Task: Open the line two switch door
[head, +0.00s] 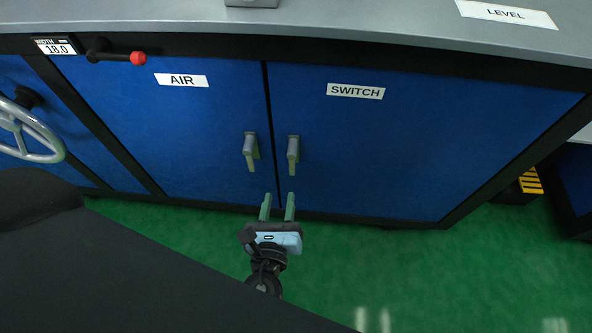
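The switch door (372,150) is a blue panel labelled SWITCH, and it is shut. My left gripper (277,201) is below the handles, in front of the bottom of the doors. Its two green fingers are apart with nothing visible between them. It does not appear to touch either handle. My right gripper is not in view.
The blue air door (205,130) is shut, with its own handle (251,150) near the seam. A handwheel (28,132) and a red-tipped lever (118,56) are at the left. A grey worktop (340,25) runs above. Green floor (440,275) is open in front.

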